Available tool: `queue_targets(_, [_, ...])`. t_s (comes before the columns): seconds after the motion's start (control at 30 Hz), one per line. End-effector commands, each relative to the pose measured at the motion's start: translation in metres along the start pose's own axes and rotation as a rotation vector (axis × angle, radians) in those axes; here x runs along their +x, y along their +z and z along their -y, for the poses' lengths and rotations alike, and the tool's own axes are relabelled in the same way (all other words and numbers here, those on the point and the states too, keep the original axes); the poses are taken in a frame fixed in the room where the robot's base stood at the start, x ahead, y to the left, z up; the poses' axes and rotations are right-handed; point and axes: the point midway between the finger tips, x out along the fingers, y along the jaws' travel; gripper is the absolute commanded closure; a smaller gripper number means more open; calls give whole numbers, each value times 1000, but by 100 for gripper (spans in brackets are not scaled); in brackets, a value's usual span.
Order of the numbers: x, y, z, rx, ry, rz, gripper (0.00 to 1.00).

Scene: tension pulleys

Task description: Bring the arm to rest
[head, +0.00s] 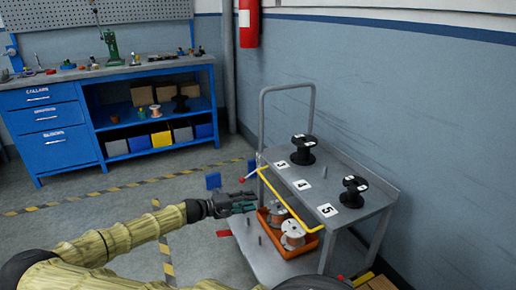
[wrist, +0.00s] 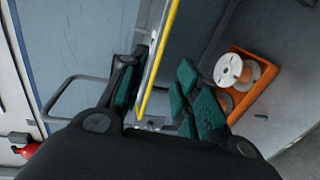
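My arm (head: 128,237), in a yellowish sleeve, reaches from the lower left toward the grey cart. My gripper (head: 240,202) is in front of the cart's left side, near the yellow bar on its edge. In the wrist view my gripper (wrist: 160,72) has its green-padded fingers apart, with nothing held between them. The yellow bar (wrist: 158,62) shows beyond the gap. In the head view the gripper seems apart from the cart, but its exact distance is hard to tell.
The cart top (head: 325,182) carries black spools (head: 303,150) (head: 353,191) and number labels. An orange bin (head: 303,247) with white-ended spools sits on its lower shelf. A blue workbench (head: 150,70) stands at the back left. Floor between is mostly clear.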

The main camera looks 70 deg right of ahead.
Motion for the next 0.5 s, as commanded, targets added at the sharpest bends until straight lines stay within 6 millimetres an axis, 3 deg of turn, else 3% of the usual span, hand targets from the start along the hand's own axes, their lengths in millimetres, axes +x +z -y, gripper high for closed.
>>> queue_targets(0.17, [-10, 0, 0, 0, 0, 0, 68])
queue_targets(0.5, [-11, 0, 0, 1, 0, 0, 68])
